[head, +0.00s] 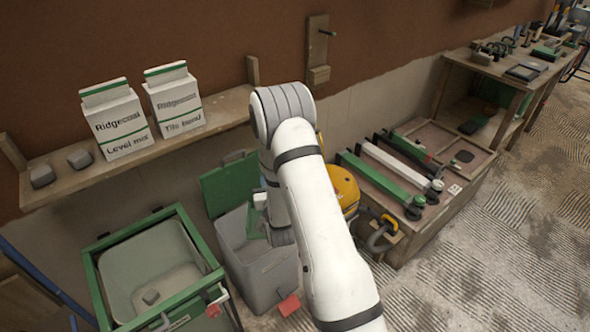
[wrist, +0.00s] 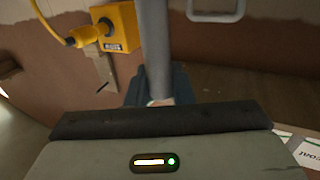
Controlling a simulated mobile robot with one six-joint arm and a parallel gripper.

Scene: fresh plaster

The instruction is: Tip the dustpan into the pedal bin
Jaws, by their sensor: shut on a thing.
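The pedal bin (head: 262,270) is a grey box with its green lid (head: 226,183) standing open and a red pedal (head: 288,305) at its foot. My gripper (head: 268,212) is over the bin's opening, largely hidden behind my white arm. A small green part, seemingly the dustpan (head: 256,228), shows beside it at the opening; the rest is hidden. In the wrist view, a grey bar, seemingly the dustpan's handle (wrist: 155,45), runs up from my gripper (wrist: 157,98), which is shut on it. The pan's contents and its exact tilt cannot be made out.
A green-rimmed grey tub (head: 135,236) stands left of the bin. A shelf (head: 200,135) behind holds two Ridgecoat bags (head: 115,122). A yellow rounded object (head: 345,188) and a low bench with tools (head: 440,215) are to the right. The floor at the right is open.

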